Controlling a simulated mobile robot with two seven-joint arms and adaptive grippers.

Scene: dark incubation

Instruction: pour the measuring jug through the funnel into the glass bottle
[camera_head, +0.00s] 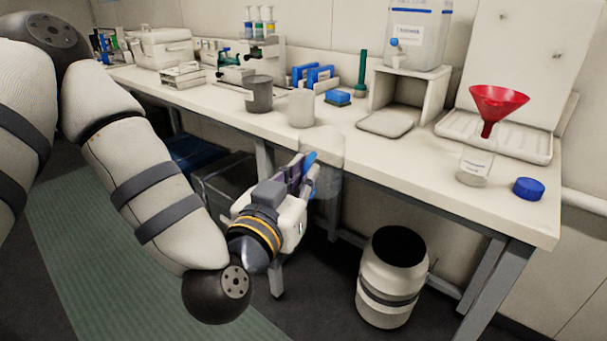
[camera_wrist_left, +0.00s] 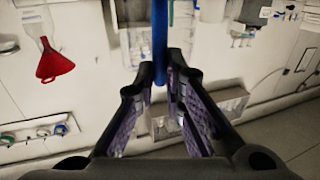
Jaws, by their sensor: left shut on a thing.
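My left gripper (camera_head: 305,172) is shut on the blue handle of the measuring jug (camera_head: 328,178), a clear, faint vessel held just in front of the bench's front edge. In the left wrist view the blue handle (camera_wrist_left: 160,38) runs between the fingers (camera_wrist_left: 160,85); the jug's contents cannot be made out. The red funnel (camera_head: 497,102) stands at the mouth of the glass bottle (camera_head: 474,168) near the right end of the bench. The funnel (camera_wrist_left: 55,65) and bottle (camera_wrist_left: 35,22) also show at the upper left of the wrist view. My right gripper is out of view.
A blue cap (camera_head: 529,188) lies right of the bottle on the bench (camera_head: 420,168). A dark beaker (camera_head: 258,95), a pale beaker (camera_head: 301,108) and a water dispenser (camera_head: 415,35) on a stand are farther back. A white drum (camera_head: 388,285) stands below on the floor.

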